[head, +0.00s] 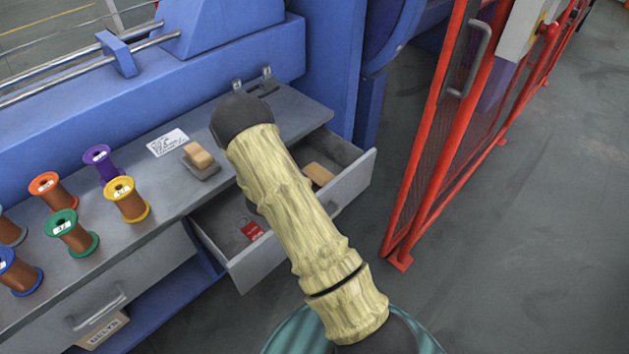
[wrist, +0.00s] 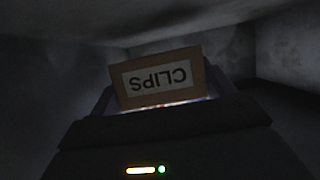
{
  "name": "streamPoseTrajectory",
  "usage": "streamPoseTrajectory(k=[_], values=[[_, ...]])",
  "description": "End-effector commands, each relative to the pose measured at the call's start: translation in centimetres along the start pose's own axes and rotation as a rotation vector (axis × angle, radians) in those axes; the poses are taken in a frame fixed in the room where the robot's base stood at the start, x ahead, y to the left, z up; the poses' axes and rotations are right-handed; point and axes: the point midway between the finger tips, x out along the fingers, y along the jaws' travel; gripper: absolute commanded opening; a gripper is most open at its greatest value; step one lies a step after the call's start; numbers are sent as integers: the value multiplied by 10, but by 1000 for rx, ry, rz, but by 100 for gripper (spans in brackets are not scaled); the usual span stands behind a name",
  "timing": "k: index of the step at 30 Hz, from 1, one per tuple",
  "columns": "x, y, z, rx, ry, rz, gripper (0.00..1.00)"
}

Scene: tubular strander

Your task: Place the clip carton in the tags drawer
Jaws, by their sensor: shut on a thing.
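The clip carton (wrist: 158,78) is a brown box with a white label reading CLIPS, upside down in the wrist view. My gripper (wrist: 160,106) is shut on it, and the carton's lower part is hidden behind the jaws. In the head view my arm hides the gripper, and I cannot make out the carton there. A grey drawer (head: 349,186) stands pulled out under the bench top. A red tag (head: 252,231) lies in its left part and a tan block-like thing (head: 319,174) in its right part. My arm hides the drawer's middle.
The grey bench (head: 120,225) carries several coloured spools (head: 126,201), a white paper (head: 167,142) and a tan-topped block (head: 199,156). A labelled carton (head: 103,328) sits below the bench. A red mesh guard (head: 425,150) stands right of the drawer. Grey walls surround the gripper in the dim wrist view.

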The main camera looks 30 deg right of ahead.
Motion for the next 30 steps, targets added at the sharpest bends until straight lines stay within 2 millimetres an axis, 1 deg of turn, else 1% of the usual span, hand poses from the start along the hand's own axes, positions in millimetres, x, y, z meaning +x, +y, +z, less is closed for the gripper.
streamPoseTrajectory(k=[12, 15, 16, 18, 19, 26, 30], values=[[5, 0, 10, 0, 1, 1, 52], [5, 0, 10, 0, 1, 1, 52], [5, 0, 10, 0, 0, 1, 84], [5, 0, 10, 0, 0, 1, 97], [5, 0, 10, 0, 0, 1, 100], [4, 0, 9, 0, 0, 1, 100], [1, 0, 1, 2, 0, 1, 100]])
